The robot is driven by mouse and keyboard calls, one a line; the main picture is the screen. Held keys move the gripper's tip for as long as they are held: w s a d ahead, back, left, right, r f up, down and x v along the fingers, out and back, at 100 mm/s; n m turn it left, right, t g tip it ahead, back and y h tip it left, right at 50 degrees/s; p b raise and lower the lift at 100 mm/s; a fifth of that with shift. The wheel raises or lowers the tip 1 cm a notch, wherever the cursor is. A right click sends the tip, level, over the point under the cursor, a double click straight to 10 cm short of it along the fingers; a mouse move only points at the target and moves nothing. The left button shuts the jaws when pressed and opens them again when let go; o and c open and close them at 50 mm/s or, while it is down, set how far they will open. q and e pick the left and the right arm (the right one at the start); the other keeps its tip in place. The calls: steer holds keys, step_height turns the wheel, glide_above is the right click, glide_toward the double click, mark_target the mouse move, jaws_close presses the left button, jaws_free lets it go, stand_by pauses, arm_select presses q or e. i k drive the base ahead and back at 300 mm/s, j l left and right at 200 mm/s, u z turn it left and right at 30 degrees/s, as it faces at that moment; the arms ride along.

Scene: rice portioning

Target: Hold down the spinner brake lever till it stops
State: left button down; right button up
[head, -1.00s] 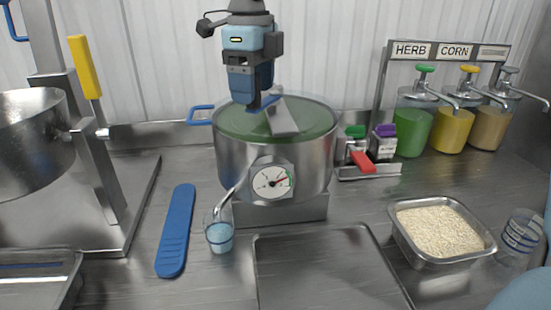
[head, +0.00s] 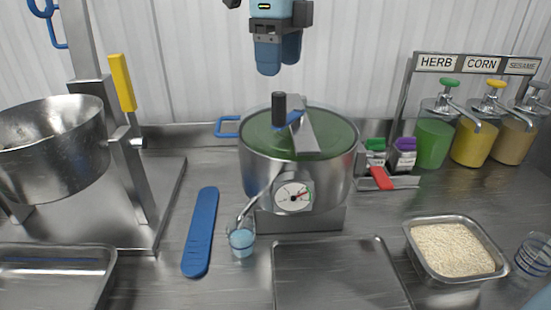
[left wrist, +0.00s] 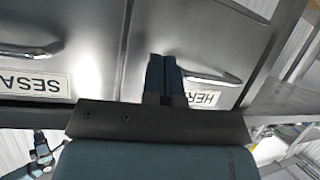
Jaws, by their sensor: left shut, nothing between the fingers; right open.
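The spinner (head: 250,168) is a steel drum with a green lid (head: 325,135), a steel crossbar and a dark upright knob (head: 279,108) on top. A small blue piece (head: 290,122) lies beside the knob; I cannot tell if it is the brake lever. A blue loop handle (head: 227,126) sits at the drum's left side. A dial gauge (head: 294,196) is on the front. My right gripper (head: 279,62) is open and empty, above the spinner and apart from it. My left gripper (left wrist: 165,80) is shut and empty in the left wrist view, before steel fronts labelled HERB and SESAME.
A small cup (head: 242,240) with blue contents stands under the spout. A blue paddle (head: 201,230) lies left of it. A steel tray (head: 340,295) is in front, a rice pan (head: 455,250) to the right. Herb, corn and sesame pump jars stand at the back right.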

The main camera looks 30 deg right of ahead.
mark_target(383, 181)
steer(key=k+j, duration=1.1)
steer(key=k, duration=0.2)
